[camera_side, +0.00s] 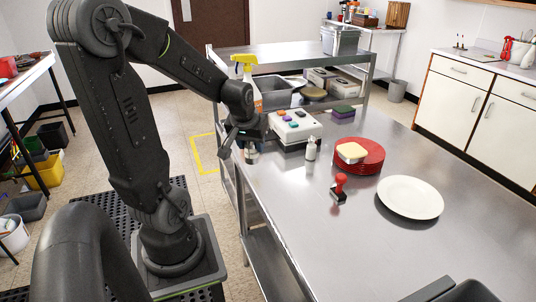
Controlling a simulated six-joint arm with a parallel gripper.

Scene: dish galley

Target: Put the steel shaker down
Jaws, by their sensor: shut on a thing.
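The steel shaker (251,156) is a small shiny cylinder at the far left edge of the steel table (290,205). My gripper (246,143) is shut on it from above and hides its upper part. The shaker looks about upright. Its base is close to the tabletop; I cannot tell whether it touches.
A white box with coloured buttons (295,128) stands close right of my gripper.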

